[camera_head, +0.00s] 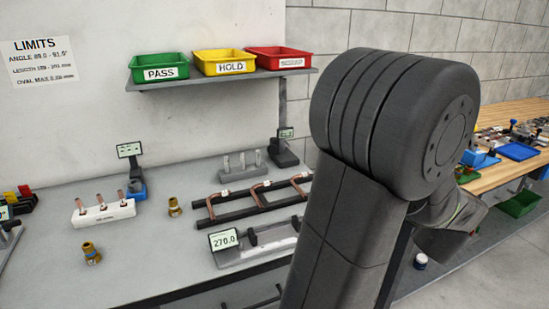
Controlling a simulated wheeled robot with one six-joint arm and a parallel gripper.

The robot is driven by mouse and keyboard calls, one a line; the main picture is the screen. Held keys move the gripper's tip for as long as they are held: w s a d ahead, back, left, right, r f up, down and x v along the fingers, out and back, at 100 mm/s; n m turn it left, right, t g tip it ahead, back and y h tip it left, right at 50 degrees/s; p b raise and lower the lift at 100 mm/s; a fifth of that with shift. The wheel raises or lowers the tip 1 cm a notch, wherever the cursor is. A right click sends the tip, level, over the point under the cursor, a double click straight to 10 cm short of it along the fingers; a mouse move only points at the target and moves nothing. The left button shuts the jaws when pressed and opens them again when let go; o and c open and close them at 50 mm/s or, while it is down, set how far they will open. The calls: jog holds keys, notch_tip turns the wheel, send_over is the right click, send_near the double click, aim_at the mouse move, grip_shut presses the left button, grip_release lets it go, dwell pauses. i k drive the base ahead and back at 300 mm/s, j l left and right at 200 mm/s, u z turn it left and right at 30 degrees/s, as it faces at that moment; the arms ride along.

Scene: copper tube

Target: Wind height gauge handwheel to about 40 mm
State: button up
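A dark upright device (284,150) with a small display (286,133) and a tall thin post (282,102) stands at the back of the grey bench, left of my arm. It looks like the height gauge, but I cannot be sure. Its handwheel cannot be made out, and its reading is too small to read. My arm fills the right middle of the view. My gripper is not visible, so its state and what it holds are hidden.
The grey bench (150,250) holds a fixture reading 270.0 (223,240), a black rack (226,208) with copper tubes, brass fittings (91,254), a white block (104,212) and a blue-based display device (137,190). Green, yellow and red bins sit on a shelf (200,80) above.

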aim_at(272, 149)
jog(key=u, duration=0.4)
jog(key=k+u, duration=0.15)
jog(key=u, duration=0.25)
jog(key=j+u, duration=0.1)
jog(key=u, duration=0.3)
jog(key=i+l+u, duration=0.25)
jog(key=l, duration=0.45)
jog(key=l+u, duration=0.25)
jog(key=l, duration=0.4)
